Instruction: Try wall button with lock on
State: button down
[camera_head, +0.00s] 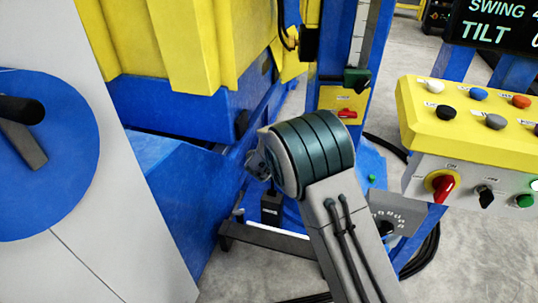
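A yellow control box (468,105) on the right carries several buttons on its sloped top: white, blue, red, black and grey. Its front has a red rotary switch on a yellow disc (441,186), a black selector switch (485,196) and a green button (524,200). A yellow plate (340,101) with a red handle stands on the blue column. I cannot tell which of these is the wall button or the lock. My arm's thick dark-green joint fills the middle. A small grey part (258,163) at its left looks like my gripper; its fingers are hidden.
A blue machine body with yellow panels (185,45) stands behind my arm. A grey panel with a blue disc and black handle (40,150) is at left. A dark display (500,25) reads SWING and TILT. Black cables lie on the grey floor.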

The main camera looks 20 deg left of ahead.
aim_at(520, 102)
jog(key=k, duration=1)
